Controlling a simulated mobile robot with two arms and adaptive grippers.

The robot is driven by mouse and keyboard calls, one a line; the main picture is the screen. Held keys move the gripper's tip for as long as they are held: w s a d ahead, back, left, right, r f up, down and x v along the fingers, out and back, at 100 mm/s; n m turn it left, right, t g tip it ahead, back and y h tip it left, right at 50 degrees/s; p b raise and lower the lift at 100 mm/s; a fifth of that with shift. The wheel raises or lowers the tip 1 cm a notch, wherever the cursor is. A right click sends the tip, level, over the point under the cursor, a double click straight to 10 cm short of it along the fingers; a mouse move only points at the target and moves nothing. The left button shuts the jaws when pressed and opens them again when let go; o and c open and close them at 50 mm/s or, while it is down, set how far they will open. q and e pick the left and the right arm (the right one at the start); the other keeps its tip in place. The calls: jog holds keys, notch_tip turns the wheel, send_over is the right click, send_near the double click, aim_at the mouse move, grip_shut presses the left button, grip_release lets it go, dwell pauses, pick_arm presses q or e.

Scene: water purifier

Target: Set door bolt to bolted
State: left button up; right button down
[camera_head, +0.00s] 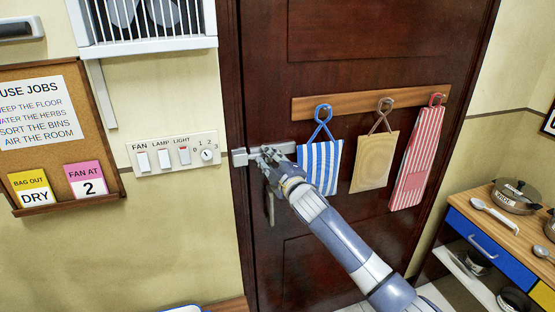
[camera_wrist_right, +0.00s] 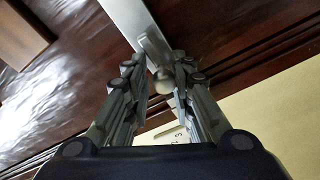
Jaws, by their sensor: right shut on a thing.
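The silver door bolt (camera_head: 281,147) is mounted on the left edge of the dark wooden door (camera_head: 340,30), at the height of the switch panel. A small metal catch (camera_head: 239,157) sits at the frame to its left. My right gripper (camera_head: 268,154) is at the bolt and covers its middle. In the right wrist view, the bolt's bar (camera_wrist_right: 128,18) runs down between the fingers, and my right gripper (camera_wrist_right: 160,76) is shut on the bolt's round knob (camera_wrist_right: 163,83). I cannot tell whether the bar's end is inside the catch. My left gripper is not in view.
A rack (camera_head: 340,104) with a striped blue bag (camera_head: 320,168), a tan bag (camera_head: 374,162) and a red striped bag (camera_head: 416,160) hangs close right of the gripper. A switch panel (camera_head: 174,154) is on the wall to the left. A door handle (camera_head: 270,207) is below.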

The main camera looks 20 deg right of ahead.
jog(key=shift+s+a+f, duration=0.1)
jog(key=shift+a+f, duration=0.05)
jog(key=shift+f, duration=0.35)
jog(key=c, duration=1.5)
grip_release()
jog(key=shift+a, duration=0.2)
jog(key=shift+w+r, duration=0.2)
jog(key=s, duration=0.4)
jog(key=s+d, duration=0.1)
jog(key=s, duration=0.3)
jog(key=s+d, duration=0.1)
jog(key=s, duration=0.3)
jog(key=shift+d, duration=0.15)
jog(key=shift+w+f, duration=0.1)
